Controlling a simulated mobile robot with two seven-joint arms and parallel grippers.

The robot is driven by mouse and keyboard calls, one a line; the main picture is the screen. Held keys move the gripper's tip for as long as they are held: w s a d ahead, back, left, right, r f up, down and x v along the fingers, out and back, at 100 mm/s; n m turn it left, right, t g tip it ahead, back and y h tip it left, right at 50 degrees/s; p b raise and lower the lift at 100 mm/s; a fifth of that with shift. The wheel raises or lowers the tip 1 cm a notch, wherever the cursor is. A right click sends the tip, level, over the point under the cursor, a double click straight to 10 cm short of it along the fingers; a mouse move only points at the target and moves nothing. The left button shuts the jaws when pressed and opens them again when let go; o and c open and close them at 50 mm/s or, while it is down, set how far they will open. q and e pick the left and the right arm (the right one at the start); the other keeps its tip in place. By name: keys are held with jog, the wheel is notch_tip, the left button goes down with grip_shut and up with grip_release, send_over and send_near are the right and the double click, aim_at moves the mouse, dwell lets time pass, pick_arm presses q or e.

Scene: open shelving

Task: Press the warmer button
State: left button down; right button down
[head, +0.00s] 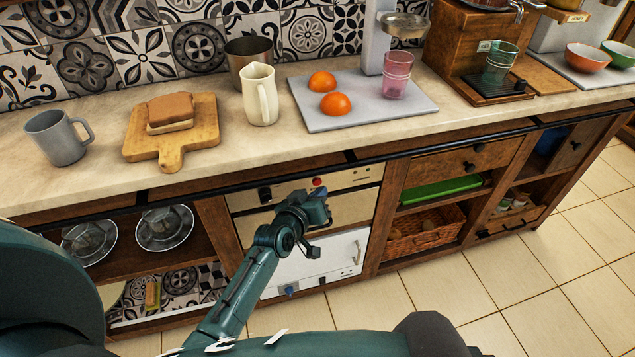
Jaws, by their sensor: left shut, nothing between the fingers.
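The built-in warmer (248,199) has a cream front under the counter, with dark knobs on its upper panel. A small red button (318,182) shows on that panel, right of its middle. My left gripper (320,198) is shut and empty, in front of the warmer and just below the red button in the picture. I cannot tell whether its tips touch the front. The gripper and my left forearm hide part of the warmer's front. My right gripper is not in view.
A white door with a handle (357,253) is below the panel. The counter edge and a black rail (225,189) run above. Open shelves with glass plates (165,228) lie left, and a wicker basket (428,232) right. The tiled floor in front is clear.

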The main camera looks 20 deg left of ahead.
pick_arm(q)
jog(key=shift+w+a, duration=0.1)
dwell(0.7)
jog(key=shift+w+a, duration=0.15)
jog(key=shift+w, duration=0.1)
jog(key=shift+w+a, duration=0.25)
jog(key=shift+w, duration=0.05)
dwell(0.9)
jog(key=shift+s+d, duration=0.1)
jog(key=shift+s+d+p, duration=0.4)
jog(key=shift+s+p, duration=0.05)
jog(key=shift+s, duration=0.1)
